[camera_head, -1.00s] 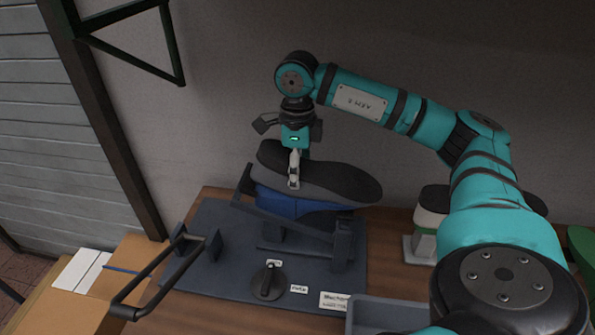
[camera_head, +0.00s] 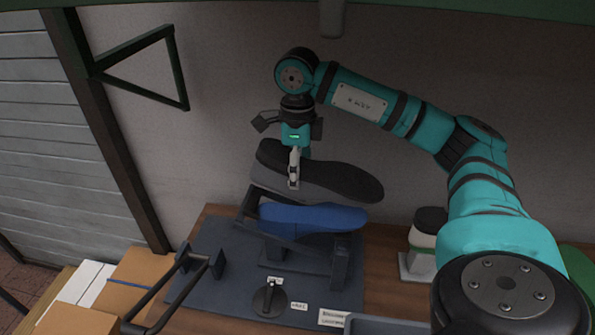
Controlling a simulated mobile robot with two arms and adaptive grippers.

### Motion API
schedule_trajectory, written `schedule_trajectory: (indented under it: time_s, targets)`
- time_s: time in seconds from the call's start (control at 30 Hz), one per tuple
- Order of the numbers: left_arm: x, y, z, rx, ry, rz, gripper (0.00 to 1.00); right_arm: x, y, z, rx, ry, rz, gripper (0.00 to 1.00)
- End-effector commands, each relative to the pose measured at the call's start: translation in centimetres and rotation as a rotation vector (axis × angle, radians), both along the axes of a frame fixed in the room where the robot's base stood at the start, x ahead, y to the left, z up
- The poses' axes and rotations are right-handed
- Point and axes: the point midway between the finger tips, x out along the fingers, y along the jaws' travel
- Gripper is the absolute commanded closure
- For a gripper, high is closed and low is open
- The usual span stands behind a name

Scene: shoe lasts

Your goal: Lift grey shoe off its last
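The grey shoe (camera_head: 330,182) is upside down with its black sole up, hanging in the air. My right gripper (camera_head: 294,180) is shut on it near its left end. The blue last (camera_head: 312,219) sits sole up on the dark fixture (camera_head: 225,247), and a gap shows between it and the shoe at the right; at the left I cannot tell whether they touch. My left gripper is not in view.
A dark bar handle (camera_head: 165,290) sticks out at the front left of the fixture, and a black knob (camera_head: 268,299) is at its front. Cardboard boxes (camera_head: 135,270) are at the left. A white jar with a dark lid (camera_head: 424,232) stands at the right. A grey tray (camera_head: 375,325) is at the front.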

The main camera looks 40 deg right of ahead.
Motion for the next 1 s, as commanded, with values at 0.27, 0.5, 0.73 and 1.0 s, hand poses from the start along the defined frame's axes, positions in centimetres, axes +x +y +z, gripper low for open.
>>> schedule_trajectory:
  time_s: [0.27,0.5,0.73,1.0]
  targets:
    - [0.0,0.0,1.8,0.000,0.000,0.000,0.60,0.0,0.0,2.3,0.000,-0.002,0.000,0.80]
    - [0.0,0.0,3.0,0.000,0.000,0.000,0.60,0.0,0.0,4.0,0.000,-0.001,0.000,0.80]
    - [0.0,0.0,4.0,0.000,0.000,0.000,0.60,0.0,0.0,5.4,0.000,-0.002,0.000,0.80]
    - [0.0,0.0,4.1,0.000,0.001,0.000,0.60,0.0,0.0,5.5,0.000,-0.001,0.000,0.80]
